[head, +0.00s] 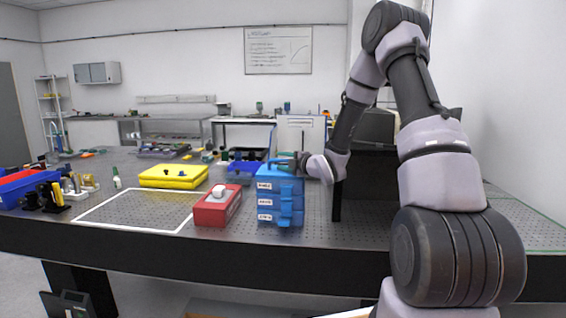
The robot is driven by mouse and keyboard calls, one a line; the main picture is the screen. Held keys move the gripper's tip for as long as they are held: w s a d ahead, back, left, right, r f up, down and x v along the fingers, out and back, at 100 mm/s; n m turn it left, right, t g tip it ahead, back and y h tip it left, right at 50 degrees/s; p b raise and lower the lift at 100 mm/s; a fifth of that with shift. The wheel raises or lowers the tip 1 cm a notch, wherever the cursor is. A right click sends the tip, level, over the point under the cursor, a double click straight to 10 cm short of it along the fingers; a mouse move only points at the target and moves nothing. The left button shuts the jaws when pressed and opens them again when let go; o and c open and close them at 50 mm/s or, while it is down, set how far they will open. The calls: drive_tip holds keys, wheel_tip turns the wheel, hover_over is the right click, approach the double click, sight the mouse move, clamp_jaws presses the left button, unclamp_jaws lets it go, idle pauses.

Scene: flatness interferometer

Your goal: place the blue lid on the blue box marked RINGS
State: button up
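A stack of blue boxes (280,205) stands near the front edge of the table, right of centre. Its front bears several small white labels, too small to read for certain, so I cannot tell which one says RINGS. The top of the stack is a blue surface (279,171) that may be a lid; I cannot tell whether it is separate. My gripper (297,160) is at the top right of the stack, at about the height of its top. Its fingers are small and partly merged with the dark things behind, so their opening and any contact are unclear.
A yellow case (174,177) and a white-outlined area (135,210), empty, lie farther left. A blue-and-red bin (25,188) is at the far left. A dark enclosure (380,190) stands right of the stack.

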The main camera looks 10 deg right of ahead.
drive_tip(key=shift+r, duration=0.15)
drive_tip(key=v, duration=1.2)
drive_tip(key=s+d+r+m+g+h, duration=0.2)
drive_tip(key=s+d+r+m+h, duration=0.15)
drive_tip(key=r+m, duration=0.3)
drive_tip(key=s+d+r+m+g+h, duration=0.1)
drive_tip(key=s+d+r+m+h, duration=0.2)
drive_tip(key=s+r+m+h, duration=0.35)
drive_tip(key=s+a+r+m+g+y, duration=0.2)
drive_tip(key=s+m, duration=0.4)
drive_tip(key=s, duration=0.4)
drive_tip(key=s+a+r+m+g+y, duration=0.2)
drive_tip(key=s+a+m, duration=0.2)
drive_tip(key=s, duration=0.5)
drive_tip(key=m, duration=0.2)
drive_tip(key=shift+s+m+g, duration=0.35)
drive_tip(key=shift+m+g, duration=0.05)
